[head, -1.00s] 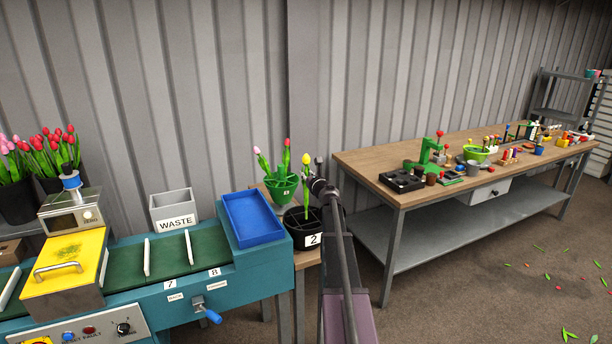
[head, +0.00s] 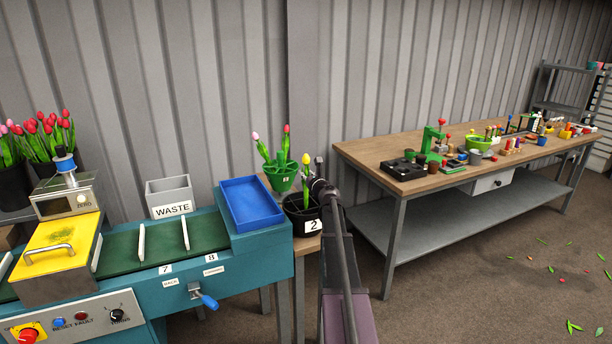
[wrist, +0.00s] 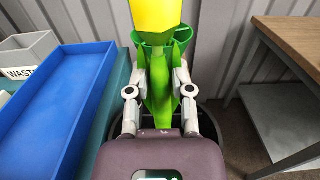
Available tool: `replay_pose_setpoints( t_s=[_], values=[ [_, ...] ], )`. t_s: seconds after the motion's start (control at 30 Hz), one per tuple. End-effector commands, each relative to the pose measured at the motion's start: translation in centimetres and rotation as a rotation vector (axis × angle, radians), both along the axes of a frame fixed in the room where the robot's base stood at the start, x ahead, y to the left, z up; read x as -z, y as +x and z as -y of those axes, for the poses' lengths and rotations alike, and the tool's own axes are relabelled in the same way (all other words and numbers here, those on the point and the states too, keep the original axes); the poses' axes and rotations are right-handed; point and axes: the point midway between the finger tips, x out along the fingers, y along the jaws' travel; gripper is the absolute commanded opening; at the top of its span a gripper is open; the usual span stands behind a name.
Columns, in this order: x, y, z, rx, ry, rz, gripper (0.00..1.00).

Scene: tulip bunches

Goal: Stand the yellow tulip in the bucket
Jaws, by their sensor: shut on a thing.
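The yellow tulip (head: 306,158) is upright, its bloom above the black bucket (head: 291,212) labelled 2. My gripper (head: 312,186) is shut on its green stem and leaves, just above the bucket's rim. In the wrist view the yellow bloom (wrist: 157,16) fills the top middle, and the green stem and leaves (wrist: 160,90) sit between my two fingers (wrist: 160,92). The black bucket's rim (wrist: 208,122) shows below and around the fingers. The lower stem reaches down into the bucket's opening; its bottom end is hidden.
A green pot (head: 281,181) with a pink and a red tulip stands just behind. A blue tray (head: 252,204) on the conveyor machine is close on the left, with a grey waste bin (head: 170,191) beyond. A wooden workbench (head: 375,160) with clutter stands right.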

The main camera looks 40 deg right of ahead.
Motion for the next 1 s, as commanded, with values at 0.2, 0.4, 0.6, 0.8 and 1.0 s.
replay_pose_setpoints(
  t_s=[0.2,0.4,0.6,0.8,1.0],
  values=[
    [1.9,0.1,-0.1,-0.001,0.000,0.000,0.03],
    [2.7,0.1,-0.1,-0.001,0.000,0.000,0.03],
    [2.9,0.1,-0.1,-0.001,0.000,0.000,0.03],
    [2.9,0.1,-0.1,-0.001,0.000,0.000,0.03],
    [2.9,0.0,-0.1,-0.001,0.000,0.000,0.56]
  ],
)
